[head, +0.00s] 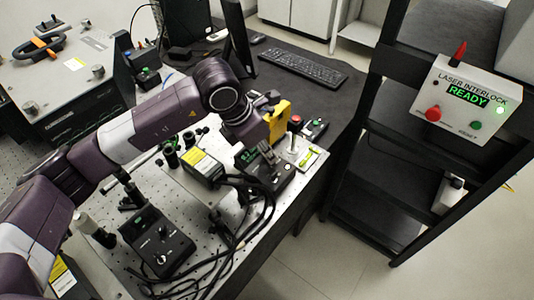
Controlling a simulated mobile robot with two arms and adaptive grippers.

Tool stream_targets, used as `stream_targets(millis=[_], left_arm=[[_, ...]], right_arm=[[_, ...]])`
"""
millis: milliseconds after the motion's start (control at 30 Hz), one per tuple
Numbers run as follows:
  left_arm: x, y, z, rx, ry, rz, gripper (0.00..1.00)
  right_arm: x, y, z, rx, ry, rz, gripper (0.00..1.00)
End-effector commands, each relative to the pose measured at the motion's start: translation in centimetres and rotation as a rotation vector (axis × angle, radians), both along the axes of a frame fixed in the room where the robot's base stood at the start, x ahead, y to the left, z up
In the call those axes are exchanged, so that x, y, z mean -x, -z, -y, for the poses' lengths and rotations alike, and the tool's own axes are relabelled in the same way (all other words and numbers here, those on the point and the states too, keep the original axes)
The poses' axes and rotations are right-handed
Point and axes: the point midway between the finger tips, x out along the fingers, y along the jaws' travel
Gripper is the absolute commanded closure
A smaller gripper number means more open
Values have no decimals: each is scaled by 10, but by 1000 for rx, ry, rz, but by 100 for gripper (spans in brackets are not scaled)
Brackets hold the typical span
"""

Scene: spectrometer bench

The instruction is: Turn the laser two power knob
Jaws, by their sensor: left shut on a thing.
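My left gripper (268,158) reaches in from the left and points down at a black control box (279,180) on the right part of the optical bench. Its fingers are shut on a small knob on top of this box. The fingers mostly hide the knob, and its pointer cannot be read. The box's label is too small to read, so I cannot tell laser two by name. A second black control box (158,243) with knobs stands at the front left of the bench, apart from the gripper. My right gripper is not in view.
Black cables (244,213) loop over the bench (205,268) between the two boxes. A laser module with a yellow label (203,165) stands left of the gripper. A laser interlock box (467,100) on the rack at right reads READY. A keyboard (302,68) lies behind.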

Motion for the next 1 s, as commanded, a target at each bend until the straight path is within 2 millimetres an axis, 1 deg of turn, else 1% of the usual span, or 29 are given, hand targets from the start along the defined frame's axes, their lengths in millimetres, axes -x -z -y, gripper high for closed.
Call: stream_targets(millis=[200, 233, 367, 633, 733, 867, 1000], left_arm=[[-1, -2, 1, 3, 1, 3, 100], [-1, -2, 1, 3, 1, 3, 84], [-1, -2, 1, 3, 1, 3, 69], [0, -1, 0, 1, 2, 2, 69], [0, -7, -2, 2, 1, 3, 69], [4, -25, -7, 1, 3, 5, 69], [10, -53, -17, 2, 1, 7, 69]], right_arm=[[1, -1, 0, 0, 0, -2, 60], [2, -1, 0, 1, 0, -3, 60], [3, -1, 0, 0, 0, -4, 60], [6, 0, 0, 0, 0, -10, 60], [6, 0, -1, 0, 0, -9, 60], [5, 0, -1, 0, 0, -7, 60], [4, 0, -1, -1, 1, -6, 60]])
